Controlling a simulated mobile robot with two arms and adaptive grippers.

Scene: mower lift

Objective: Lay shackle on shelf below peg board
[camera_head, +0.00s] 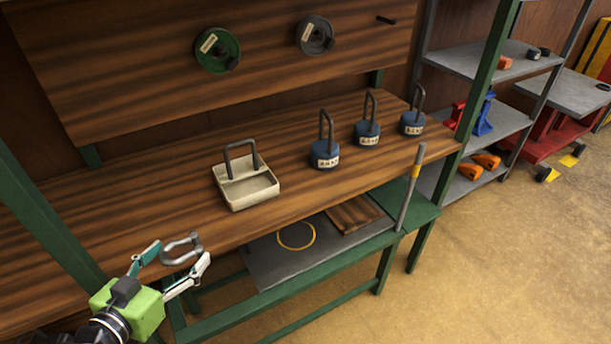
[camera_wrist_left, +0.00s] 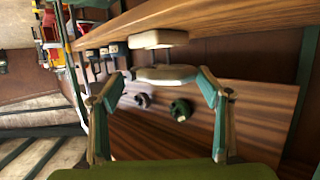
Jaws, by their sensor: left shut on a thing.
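The peg board (camera_head: 130,70) stands above the back of the shelf and carries a green disc (camera_head: 217,50), a grey disc (camera_head: 315,35) and a bare peg. My right gripper is not in view.
A cream tray with a handle (camera_head: 247,190) stands mid-shelf. Three blue weights with tall handles (camera_head: 325,153) stand right of it. A green post (camera_head: 50,215) rises at the left. A grey lower shelf (camera_head: 320,252) holds a yellow ring. The shelf's left part looks clear.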

